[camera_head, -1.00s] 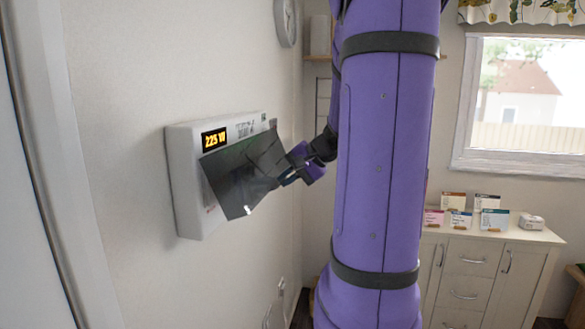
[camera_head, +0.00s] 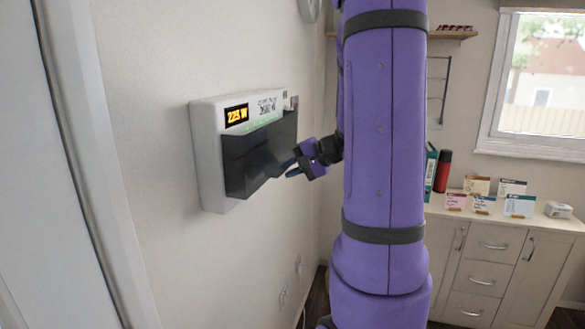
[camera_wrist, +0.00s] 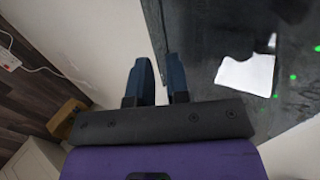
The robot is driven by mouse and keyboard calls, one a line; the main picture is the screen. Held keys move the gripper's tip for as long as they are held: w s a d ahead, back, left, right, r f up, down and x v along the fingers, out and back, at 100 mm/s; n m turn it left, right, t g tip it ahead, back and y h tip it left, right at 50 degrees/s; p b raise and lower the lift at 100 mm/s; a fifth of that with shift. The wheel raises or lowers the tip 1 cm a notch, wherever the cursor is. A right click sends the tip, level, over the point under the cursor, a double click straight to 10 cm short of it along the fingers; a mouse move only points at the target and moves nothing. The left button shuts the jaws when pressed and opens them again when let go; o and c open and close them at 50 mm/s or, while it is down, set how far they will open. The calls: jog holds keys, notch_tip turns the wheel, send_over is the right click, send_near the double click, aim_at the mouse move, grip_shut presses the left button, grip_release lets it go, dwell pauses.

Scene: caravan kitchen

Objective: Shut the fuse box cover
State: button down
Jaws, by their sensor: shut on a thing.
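The white fuse box (camera_head: 211,165) hangs on the left wall with a lit orange display. Its dark, see-through cover (camera_head: 250,158) hangs over the front below the display and lies close to the box. I cannot tell whether it is fully flush. My gripper (camera_head: 291,169) is at the cover's lower right side. In the wrist view the two dark blue fingers (camera_wrist: 160,80) stand a little apart, at the edge of the dark cover (camera_wrist: 205,30), and are shut on it. The exact contact is partly hidden.
Green lights (camera_wrist: 293,77) and a white patch (camera_wrist: 246,75) show in the wrist view. A cabinet (camera_head: 492,262) with several cards on top stands at the right, below a window (camera_head: 545,85). The wall below the box is mostly clear.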

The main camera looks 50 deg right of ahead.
jog(key=shift+s+a+f, duration=0.15)
jog(key=shift+f, duration=0.45)
jog(key=c, duration=1.3)
grip_release()
jog(key=shift+c, duration=0.2)
jog(key=shift+r, duration=0.15)
jog(key=v, duration=1.1)
jog(key=shift+r, duration=0.15)
